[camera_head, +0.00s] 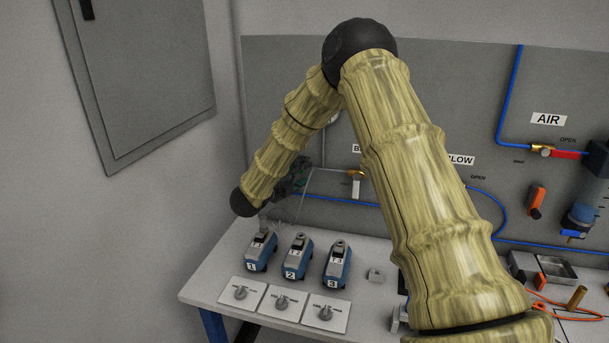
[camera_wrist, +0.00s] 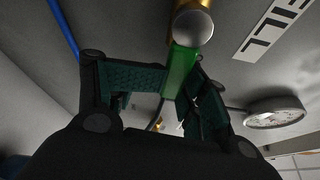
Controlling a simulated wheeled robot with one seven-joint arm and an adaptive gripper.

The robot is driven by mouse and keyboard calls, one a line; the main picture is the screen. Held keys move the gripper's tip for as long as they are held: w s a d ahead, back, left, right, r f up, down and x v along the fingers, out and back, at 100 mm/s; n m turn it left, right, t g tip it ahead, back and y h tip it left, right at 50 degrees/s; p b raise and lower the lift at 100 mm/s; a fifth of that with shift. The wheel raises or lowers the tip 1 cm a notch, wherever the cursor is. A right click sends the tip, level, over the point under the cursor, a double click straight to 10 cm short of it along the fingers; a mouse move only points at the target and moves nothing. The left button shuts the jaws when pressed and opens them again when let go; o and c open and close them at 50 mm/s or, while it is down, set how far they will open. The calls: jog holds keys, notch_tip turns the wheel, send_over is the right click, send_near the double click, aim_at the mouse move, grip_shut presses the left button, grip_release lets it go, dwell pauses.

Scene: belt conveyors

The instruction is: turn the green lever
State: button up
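The green lever (camera_wrist: 181,70) shows in the wrist view, hanging from a brass valve with a round pale end (camera_wrist: 193,27). My gripper (camera_wrist: 176,88) has its two dark green fingers on either side of the lever. The fingertips appear to be shut on it, one at its left edge and one at its right. In the head view my gripper (camera_head: 299,177) is a small dark shape beyond my arm, by the grey panel. The green lever cannot be made out there, and much of the panel's middle is hidden behind my arm.
A round gauge (camera_wrist: 274,112) and a blue hose (camera_wrist: 62,28) flank my gripper. The white table (camera_head: 208,283) bears several blue numbered units and knobbed plates. Another valve has a white handle (camera_head: 356,187); a red-handled one (camera_head: 566,154) sits at the right. A grey cabinet (camera_head: 150,75) hangs left.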

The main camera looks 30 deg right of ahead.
jog(key=shift+w+r, duration=0.15)
jog(key=shift+r, duration=0.05)
jog(key=shift+a, duration=0.15)
dwell(0.5)
jog(key=b+v, duration=0.4)
jog(key=v, duration=0.8)
jog(key=shift+s+a+f, duration=0.25)
jog(key=shift+s+f, duration=0.05)
jog(key=shift+f, duration=0.05)
dwell(1.2)
jog(key=shift+f+b, duration=0.1)
jog(key=shift+b, duration=0.45)
jog(key=shift+a, duration=0.1)
